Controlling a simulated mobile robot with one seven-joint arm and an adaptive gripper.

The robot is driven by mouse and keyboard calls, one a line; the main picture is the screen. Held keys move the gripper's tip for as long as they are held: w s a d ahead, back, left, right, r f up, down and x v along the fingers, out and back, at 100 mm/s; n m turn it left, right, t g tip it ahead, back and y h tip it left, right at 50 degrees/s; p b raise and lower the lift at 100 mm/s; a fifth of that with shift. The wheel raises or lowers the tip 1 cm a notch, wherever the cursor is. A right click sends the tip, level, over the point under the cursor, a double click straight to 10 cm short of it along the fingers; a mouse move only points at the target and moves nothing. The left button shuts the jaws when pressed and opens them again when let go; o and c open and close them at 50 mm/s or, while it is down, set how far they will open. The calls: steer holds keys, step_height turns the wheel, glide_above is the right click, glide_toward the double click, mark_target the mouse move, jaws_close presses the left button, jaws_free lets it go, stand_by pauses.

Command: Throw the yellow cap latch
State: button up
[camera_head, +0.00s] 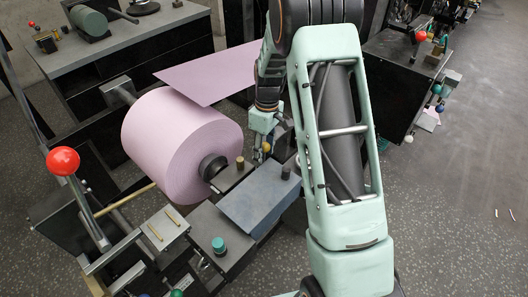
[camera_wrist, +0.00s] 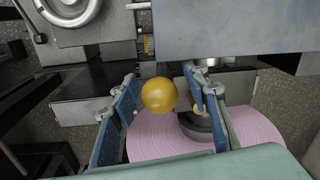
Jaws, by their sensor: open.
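The yellow cap latch shows a round yellow ball knob (camera_wrist: 159,95) in the wrist view, between my two blue finger pads. The same knob (camera_head: 266,147) is small in the head view, just below my gripper (camera_head: 267,138), beside the end of the pink roll. My gripper (camera_wrist: 160,80) is open, with a finger on each side of the knob and a visible gap to each. The latch's lever under the knob is hidden. The pink roll (camera_head: 170,145) sits on a dark shaft; its end also shows behind the fingers in the wrist view (camera_wrist: 160,140).
A grey block (camera_head: 255,197) stands in front of the knob, with a teal knob (camera_head: 219,245) nearby. A red ball lever (camera_head: 63,161) rises at left. A pink sheet (camera_head: 208,75) extends behind the roll. Another machine (camera_head: 395,85) stands at right; open floor (camera_head: 460,200) lies beyond my arm.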

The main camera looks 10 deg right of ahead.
jaws_close()
steer(key=shift+w+d, duration=0.1)
stand_by(0.3)
steer(key=shift+w+d+f+g+y, duration=0.2)
steer(key=shift+w+d+g+y, duration=0.2)
steer(key=shift+w+d+y, duration=0.4)
steer(key=shift+w+d+f+b, duration=0.35)
steer(key=shift+w+d+f, duration=0.05)
steer(key=shift+d, duration=0.35)
steer(key=shift+w+d+f+b, duration=0.3)
steer(key=shift+w+d+f, duration=0.15)
steer(key=shift+d, duration=0.35)
steer(key=shift+w+d+f+b, duration=0.35)
steer(key=shift+w+d, duration=0.05)
steer(key=shift+d, duration=0.35)
jaws_free()
steer(key=shift+f, duration=0.15)
steer(key=shift+a, duration=0.1)
